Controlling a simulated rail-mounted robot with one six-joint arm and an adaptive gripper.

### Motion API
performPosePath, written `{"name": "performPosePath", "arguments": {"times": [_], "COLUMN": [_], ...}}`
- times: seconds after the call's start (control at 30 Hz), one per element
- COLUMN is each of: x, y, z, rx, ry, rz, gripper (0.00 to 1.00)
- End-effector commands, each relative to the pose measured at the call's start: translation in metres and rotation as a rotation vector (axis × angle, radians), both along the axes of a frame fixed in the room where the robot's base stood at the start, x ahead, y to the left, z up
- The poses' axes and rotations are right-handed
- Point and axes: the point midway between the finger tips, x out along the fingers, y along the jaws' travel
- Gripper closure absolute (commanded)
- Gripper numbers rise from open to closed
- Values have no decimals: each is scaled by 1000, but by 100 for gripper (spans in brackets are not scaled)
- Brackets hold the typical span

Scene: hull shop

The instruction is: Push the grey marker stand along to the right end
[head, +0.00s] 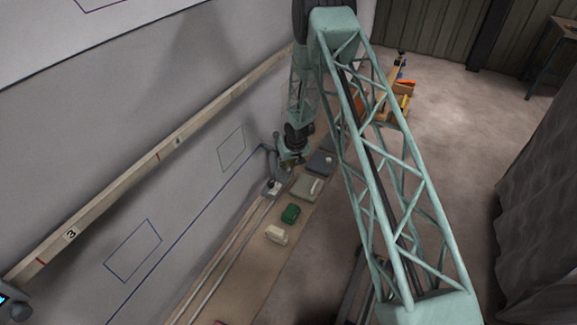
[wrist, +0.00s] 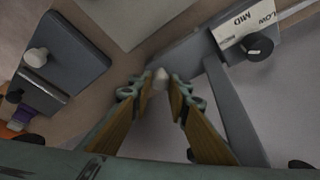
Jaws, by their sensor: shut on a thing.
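The grey marker stand (head: 271,188) sits at the upper end of the pair of pale rails along the wall in the head view. In the wrist view its grey frame (wrist: 232,110) shows close up, with a white plate lettered LOW and MID and a black knob. My gripper (head: 284,164) is right at the stand. In the wrist view my gripper (wrist: 155,86) has its wood-faced fingers around a small pale knob (wrist: 160,78) that seems to belong to the stand. The fingers hide part of the grip.
On the bench beside the rails (head: 225,256) lie a dark grey box (head: 320,164), a grey-green box (head: 300,188), a green block (head: 290,213) and a cream block (head: 278,235). The dark box (wrist: 75,52) is near my fingers. A timber rail (head: 155,158) runs along the wall.

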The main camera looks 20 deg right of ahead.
Motion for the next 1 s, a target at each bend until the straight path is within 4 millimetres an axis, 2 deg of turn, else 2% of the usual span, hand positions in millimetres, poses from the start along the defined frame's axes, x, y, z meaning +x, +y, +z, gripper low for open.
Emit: {"name": "performPosePath", "arguments": {"times": [0.03,0.17,0.67,1.0], "x": [4,3,1,-8], "y": [-3,-2,-1,-2], "z": [2,2,5,25], "rx": [1,0,1,0], "ry": [-8,-6,-4,-4], "rz": [-3,-3,-1,-2], "gripper": [82,70,70,70]}}
